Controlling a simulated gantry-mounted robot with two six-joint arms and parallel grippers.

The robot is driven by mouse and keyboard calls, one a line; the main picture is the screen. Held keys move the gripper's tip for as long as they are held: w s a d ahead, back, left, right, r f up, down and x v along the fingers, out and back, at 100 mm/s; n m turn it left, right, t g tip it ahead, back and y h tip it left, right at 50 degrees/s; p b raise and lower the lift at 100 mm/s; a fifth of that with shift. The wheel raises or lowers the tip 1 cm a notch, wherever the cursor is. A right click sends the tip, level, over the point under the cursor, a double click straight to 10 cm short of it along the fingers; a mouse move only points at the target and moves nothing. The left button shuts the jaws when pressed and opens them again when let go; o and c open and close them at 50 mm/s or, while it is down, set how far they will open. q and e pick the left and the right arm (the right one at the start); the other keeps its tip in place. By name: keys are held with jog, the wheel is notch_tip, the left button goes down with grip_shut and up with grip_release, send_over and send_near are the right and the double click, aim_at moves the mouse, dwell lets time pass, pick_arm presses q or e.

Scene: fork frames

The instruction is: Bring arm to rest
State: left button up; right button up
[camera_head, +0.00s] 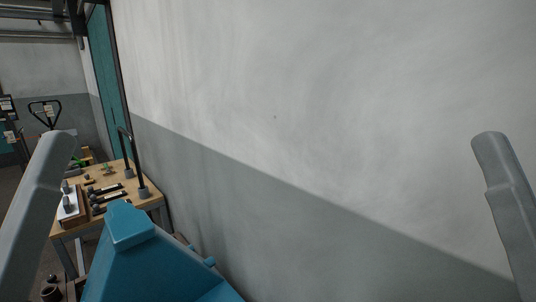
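My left arm shows as a grey link rising at the left edge of the head view. My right arm shows as a grey link at the right edge. Both links stand up near the bottom corners. Neither gripper is in view, so I cannot see whether they hold anything.
A wooden-topped workbench (148,200) with several tools on it stands at the left, against a white and grey wall (300,110). A teal door (106,75) is behind it. A pallet jack (45,112) stands at the far left. A blue angular body fills the bottom centre-left.

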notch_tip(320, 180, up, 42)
jog(key=p, duration=4.1)
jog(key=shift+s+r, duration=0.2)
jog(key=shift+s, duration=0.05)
